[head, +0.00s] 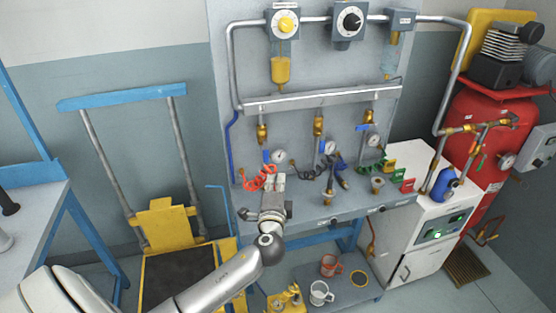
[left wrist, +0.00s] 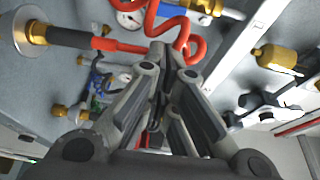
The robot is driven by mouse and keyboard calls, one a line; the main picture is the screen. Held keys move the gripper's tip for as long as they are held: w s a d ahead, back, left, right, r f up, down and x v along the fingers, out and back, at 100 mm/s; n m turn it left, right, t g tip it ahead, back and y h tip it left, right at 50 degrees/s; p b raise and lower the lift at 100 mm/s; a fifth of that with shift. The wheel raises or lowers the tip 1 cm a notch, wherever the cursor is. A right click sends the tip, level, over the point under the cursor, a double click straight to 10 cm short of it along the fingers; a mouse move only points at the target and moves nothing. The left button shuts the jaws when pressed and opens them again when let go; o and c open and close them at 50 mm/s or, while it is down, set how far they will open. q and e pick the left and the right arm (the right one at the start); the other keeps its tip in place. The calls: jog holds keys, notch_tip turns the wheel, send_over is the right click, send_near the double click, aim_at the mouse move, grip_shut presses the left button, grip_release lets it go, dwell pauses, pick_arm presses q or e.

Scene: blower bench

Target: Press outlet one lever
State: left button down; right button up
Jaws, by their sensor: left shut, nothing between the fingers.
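The leftmost of three outlets hangs below the manifold bar. It has a brass fitting (head: 262,133), a small blue lever (head: 267,156) and a round gauge (head: 279,157). A red coiled hose (head: 260,179) hangs under it and also shows in the left wrist view (left wrist: 182,28). My left gripper (head: 274,180) is shut and empty in front of the panel, just below this outlet and beside the hose. In the left wrist view its fingertips (left wrist: 168,62) are together near the red coil. Whether they touch it I cannot tell. My right gripper is not in view.
The middle outlet (head: 318,126) and right outlet (head: 369,118) have gauges and hoses close by. A regulator with a yellow knob (head: 286,25) is above. A bench ledge (head: 345,209) runs below. A white cabinet (head: 405,240) and red tank (head: 480,125) stand right.

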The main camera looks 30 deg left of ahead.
aim_at(266, 156)
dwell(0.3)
pick_arm(q)
jog(key=shift+w+a, duration=0.1)
jog(key=shift+w, duration=0.05)
jog(key=p+x, duration=0.1)
jog(key=x, duration=0.8)
jog(key=shift+w+a+p, duration=0.2)
jog(key=shift+w+p, duration=0.1)
jog(key=shift+w, duration=0.05)
jog(key=shift+s+a+m+p, duration=0.15)
jog(key=shift+m+p, duration=0.15)
jog(key=shift+p, duration=0.2)
